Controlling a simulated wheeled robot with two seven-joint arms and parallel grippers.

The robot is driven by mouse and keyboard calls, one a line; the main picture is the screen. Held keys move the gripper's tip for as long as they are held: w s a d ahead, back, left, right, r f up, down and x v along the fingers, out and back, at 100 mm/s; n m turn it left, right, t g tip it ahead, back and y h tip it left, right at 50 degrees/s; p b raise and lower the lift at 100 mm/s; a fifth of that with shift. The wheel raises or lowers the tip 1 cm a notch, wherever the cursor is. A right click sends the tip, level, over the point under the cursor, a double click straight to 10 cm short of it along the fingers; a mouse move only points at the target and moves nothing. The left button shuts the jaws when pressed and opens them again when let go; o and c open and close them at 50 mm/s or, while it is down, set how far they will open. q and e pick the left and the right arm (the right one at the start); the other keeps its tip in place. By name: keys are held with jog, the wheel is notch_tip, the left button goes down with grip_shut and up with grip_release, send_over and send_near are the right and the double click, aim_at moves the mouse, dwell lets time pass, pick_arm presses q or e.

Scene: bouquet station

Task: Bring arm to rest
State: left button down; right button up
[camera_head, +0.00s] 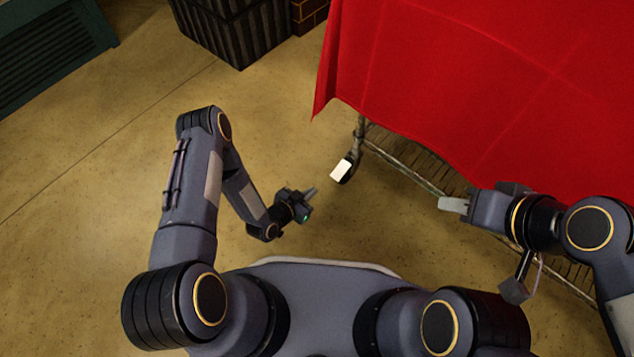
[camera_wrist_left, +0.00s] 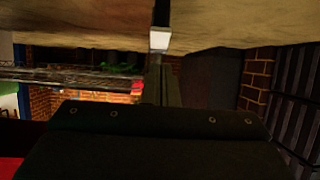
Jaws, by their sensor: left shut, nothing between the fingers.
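My left arm is folded at the left of the head view, over bare floor. Its gripper (camera_head: 310,193) is shut and empty, its tip pointing up and right, apart from the cloth-covered table. In the left wrist view its fingers (camera_wrist_left: 160,88) are together with nothing seen between them. My right gripper (camera_head: 452,204) is at the right, pointing left, by the lower edge of the red cloth (camera_head: 480,80). Its pale fingertips show from above, and I cannot tell whether they are apart. No object shows in it.
The red cloth drapes a table with a wire lower shelf (camera_head: 410,178). A caster with a white patch (camera_head: 341,170) stands near my left gripper. A dark ribbed bin (camera_head: 235,30) and bricks (camera_head: 308,14) are at the top. Floor (camera_head: 90,170) at left is clear.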

pick_arm(q)
jog(key=shift+s+a, duration=0.1)
jog(key=shift+s, duration=0.05)
dwell(0.5)
jog(key=w+a+r+n+y, duration=0.1)
jog(key=w+a+r+y, duration=0.1)
jog(key=w+a+r, duration=0.3)
jog(key=w+a+r+y, duration=0.1)
jog(key=w+a+r, duration=0.3)
jog(key=r, duration=0.4)
jog(key=s+a+r+n+g+y, duration=0.15)
jog(key=a+r, duration=0.25)
jog(key=r, duration=0.4)
jog(key=s+a+r+n+y, duration=0.1)
jog(key=a+r+n, duration=0.15)
jog(key=r, duration=0.55)
jog(key=s+a+r+n+g, duration=0.2)
jog(key=s+r, duration=0.9)
jog(key=s, duration=0.1)
jog(key=s+d+r+n+g+h, duration=0.1)
jog(key=s+d+r, duration=0.1)
jog(key=s, duration=0.6)
jog(key=s+d+r+n+h, duration=0.1)
jog(key=s+d+r, duration=0.1)
jog(key=s, duration=0.6)
notch_tip(320, 180, up, 36)
jog(key=p, duration=3.6)
jog(key=shift+w+a, duration=0.15)
jog(key=shift+a, duration=0.05)
